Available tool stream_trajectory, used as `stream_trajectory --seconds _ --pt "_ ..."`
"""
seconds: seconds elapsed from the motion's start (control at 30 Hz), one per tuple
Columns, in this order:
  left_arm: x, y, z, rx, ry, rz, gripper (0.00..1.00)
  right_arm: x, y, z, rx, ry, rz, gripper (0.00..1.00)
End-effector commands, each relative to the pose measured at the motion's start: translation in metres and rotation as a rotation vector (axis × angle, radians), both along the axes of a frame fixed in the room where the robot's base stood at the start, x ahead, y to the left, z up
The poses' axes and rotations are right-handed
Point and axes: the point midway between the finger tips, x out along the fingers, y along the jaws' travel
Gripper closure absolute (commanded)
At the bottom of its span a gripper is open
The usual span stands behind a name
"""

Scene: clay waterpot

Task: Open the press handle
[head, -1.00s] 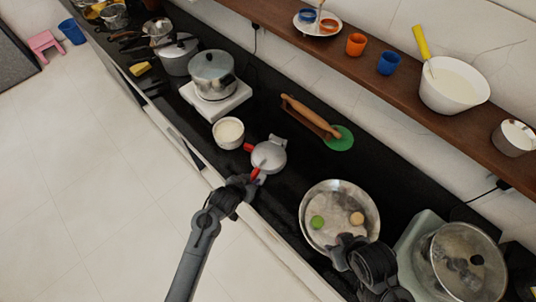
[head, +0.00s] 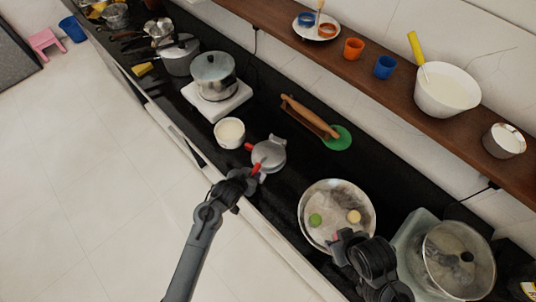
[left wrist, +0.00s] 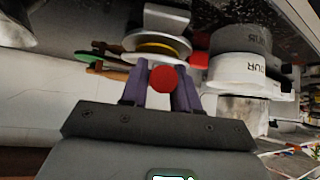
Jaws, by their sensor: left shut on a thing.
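The press (head: 268,154) is a round silver-grey tool on the black counter, with a red handle (head: 257,167) toward my left arm. A second red part shows at its left edge. My left gripper (head: 252,178) is shut on the red handle at the front edge of the counter. In the left wrist view, the handle's round red end (left wrist: 163,80) sits between the purple fingers, and the silver press body (left wrist: 157,46) is beyond. How far the press is open is unclear. My right gripper (head: 341,240) is over the metal bowl's lower right rim; its finger opening is unclear.
A metal bowl (head: 318,236) holds a green ball and a beige ball. A white cup (head: 229,133) stands left of the press. A rolling pin (head: 308,115) and a green disc (head: 339,139) lie behind. A pot (head: 214,78) stands on a white stove.

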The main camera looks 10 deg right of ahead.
Motion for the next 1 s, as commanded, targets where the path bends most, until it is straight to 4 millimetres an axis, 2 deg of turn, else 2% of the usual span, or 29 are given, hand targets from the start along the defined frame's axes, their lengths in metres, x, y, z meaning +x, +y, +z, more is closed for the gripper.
stream_trajectory --seconds 0.5,1.0 --pt "0.010 -0.008 0.033 -0.002 -0.003 0.000 0.81 0.000 0.000 0.027 0.000 0.000 0.000 0.57" --pt "0.011 -0.009 0.035 -0.002 -0.002 0.000 0.81 0.000 0.000 0.028 0.000 0.000 0.000 0.57"
